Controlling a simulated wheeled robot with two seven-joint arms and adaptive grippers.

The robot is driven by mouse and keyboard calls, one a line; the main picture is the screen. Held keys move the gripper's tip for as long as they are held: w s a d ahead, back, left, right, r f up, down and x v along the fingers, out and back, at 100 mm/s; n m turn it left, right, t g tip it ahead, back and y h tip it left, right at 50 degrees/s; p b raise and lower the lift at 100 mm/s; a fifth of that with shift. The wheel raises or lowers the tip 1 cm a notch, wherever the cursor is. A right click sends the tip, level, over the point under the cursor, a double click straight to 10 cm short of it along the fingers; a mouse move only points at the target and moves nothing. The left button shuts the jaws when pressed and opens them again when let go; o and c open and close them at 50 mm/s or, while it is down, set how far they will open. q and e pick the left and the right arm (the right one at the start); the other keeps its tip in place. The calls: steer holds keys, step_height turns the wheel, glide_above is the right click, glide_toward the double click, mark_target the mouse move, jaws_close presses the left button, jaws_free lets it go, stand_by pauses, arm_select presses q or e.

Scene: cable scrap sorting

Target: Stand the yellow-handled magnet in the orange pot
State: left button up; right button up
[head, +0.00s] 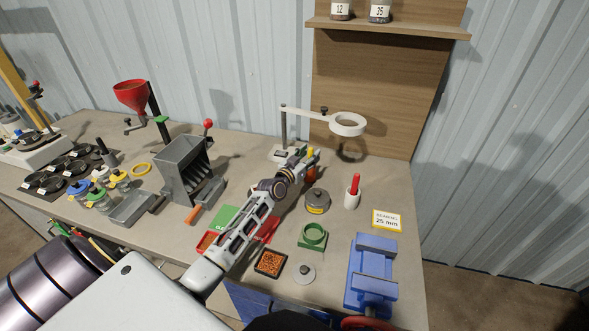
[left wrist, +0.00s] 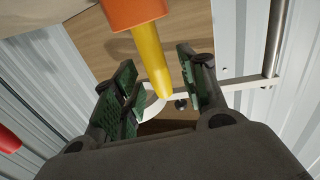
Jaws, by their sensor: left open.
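The yellow-handled magnet (head: 311,152) appears upright in the orange pot (head: 311,175), partly hidden behind my left gripper (head: 303,157). In the left wrist view, which looks upside down, the yellow handle (left wrist: 150,55) comes out of the orange pot (left wrist: 137,12). The handle passes between the spread fingers, with gaps on both sides. My left gripper is open, and its fingers do not appear to press on the handle. The magnet's lower end is hidden in the pot. My right gripper does not show.
A white ring stand (head: 347,124) rises behind the gripper. A dark round container (head: 317,201) and a white pot (head: 352,199) with a red handle stand to the right. A blue vise (head: 371,275), green ring block (head: 313,237) and grey hopper (head: 187,167) are on the bench.

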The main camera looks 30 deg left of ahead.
arm_select(q)
steer(key=s, duration=1)
steer(key=shift+s+a, duration=0.3)
stand_by(1.7)
